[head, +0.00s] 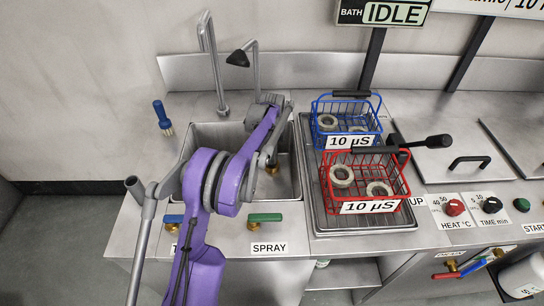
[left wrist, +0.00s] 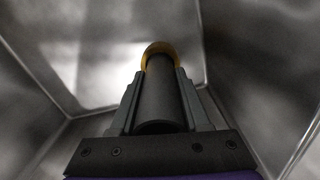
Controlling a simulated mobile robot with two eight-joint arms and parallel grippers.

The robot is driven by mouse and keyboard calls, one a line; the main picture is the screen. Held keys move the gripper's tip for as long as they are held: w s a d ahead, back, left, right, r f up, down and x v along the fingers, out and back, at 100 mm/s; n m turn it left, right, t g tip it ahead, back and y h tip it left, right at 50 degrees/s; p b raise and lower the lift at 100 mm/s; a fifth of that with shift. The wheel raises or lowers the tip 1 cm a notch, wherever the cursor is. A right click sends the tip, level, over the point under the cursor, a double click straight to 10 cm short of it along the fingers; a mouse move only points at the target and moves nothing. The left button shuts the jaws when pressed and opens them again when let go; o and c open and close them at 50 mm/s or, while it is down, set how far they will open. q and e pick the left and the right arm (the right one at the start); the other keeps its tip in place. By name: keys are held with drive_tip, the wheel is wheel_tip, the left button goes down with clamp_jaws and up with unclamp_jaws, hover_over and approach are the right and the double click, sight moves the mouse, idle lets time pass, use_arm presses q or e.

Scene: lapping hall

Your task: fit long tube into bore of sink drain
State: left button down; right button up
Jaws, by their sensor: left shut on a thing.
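My left gripper (head: 268,158) reaches down into the steel sink (head: 291,180). In the left wrist view the left gripper (left wrist: 160,95) is shut on the long tube (left wrist: 160,98), a dark grey cylinder lying lengthwise between its fingers. The brass sink drain (head: 272,169) shows just below the gripper in the head view. In the left wrist view the drain (left wrist: 159,47) shows as a brass rim around the tube's far end. The tube hides the bore, so I cannot tell whether its end is inside or only in front. My right gripper is out of view.
A bent grey faucet (head: 212,60) and a spray head (head: 240,58) stand behind the sink. A blue basket (head: 346,110) and a red basket (head: 364,180) with metal rings stand to the right. A blue-handled brush (head: 162,116) is at the left.

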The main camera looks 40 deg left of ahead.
use_arm(q)
drive_tip(key=shift+f, duration=0.45)
drive_tip(key=shift+f, duration=0.15)
drive_tip(key=shift+c, duration=1.9)
unclamp_jaws()
drive_tip(key=shift+r, duration=0.3)
wheel_tip(320, 180, up, 12)
drive_tip(key=shift+f+p, duration=0.1)
drive_tip(key=shift+p, duration=0.95)
